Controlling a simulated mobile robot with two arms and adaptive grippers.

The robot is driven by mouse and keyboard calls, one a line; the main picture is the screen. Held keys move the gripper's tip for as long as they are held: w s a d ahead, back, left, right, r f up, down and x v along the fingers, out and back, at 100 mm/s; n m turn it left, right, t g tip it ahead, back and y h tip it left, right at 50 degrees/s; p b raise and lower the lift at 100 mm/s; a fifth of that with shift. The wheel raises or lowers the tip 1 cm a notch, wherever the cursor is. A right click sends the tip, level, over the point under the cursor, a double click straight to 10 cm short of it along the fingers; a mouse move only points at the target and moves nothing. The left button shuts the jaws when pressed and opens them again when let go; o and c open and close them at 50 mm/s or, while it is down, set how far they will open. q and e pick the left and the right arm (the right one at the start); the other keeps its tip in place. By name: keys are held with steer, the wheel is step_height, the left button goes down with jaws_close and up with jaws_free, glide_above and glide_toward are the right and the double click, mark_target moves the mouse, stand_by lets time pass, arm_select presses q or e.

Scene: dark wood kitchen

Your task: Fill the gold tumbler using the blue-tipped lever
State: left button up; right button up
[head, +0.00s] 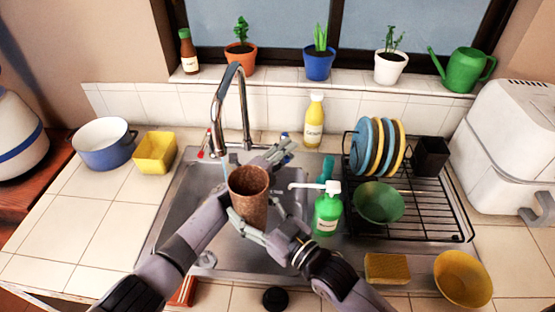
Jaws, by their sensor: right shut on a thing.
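The gold tumbler (249,203), brownish and speckled, is upright above the sink, just right of the faucet spout. My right gripper (262,218) is shut on its lower part. A thin pale-blue stream (226,169) drops from the faucet (219,105) at the tumbler's left rim; I cannot tell whether it falls inside. The blue-tipped lever (284,135) stands behind the sink, right of the faucet. My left gripper (283,151) is at this lever with its fingers apart; contact is unclear. Its forearm passes behind the tumbler. The tumbler's inside bottom is hidden.
A red-tipped lever (205,146) stands left of the faucet. A green soap pump (327,212) stands close right of my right gripper. A dish rack (425,208) with plates and a green bowl (378,202) is further right. The left counter (85,215) is mostly clear.

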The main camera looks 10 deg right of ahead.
arm_select(q)
steer(key=v, duration=1.2)
steer(key=shift+d+f, duration=0.1)
steer(key=shift+c, duration=0.6)
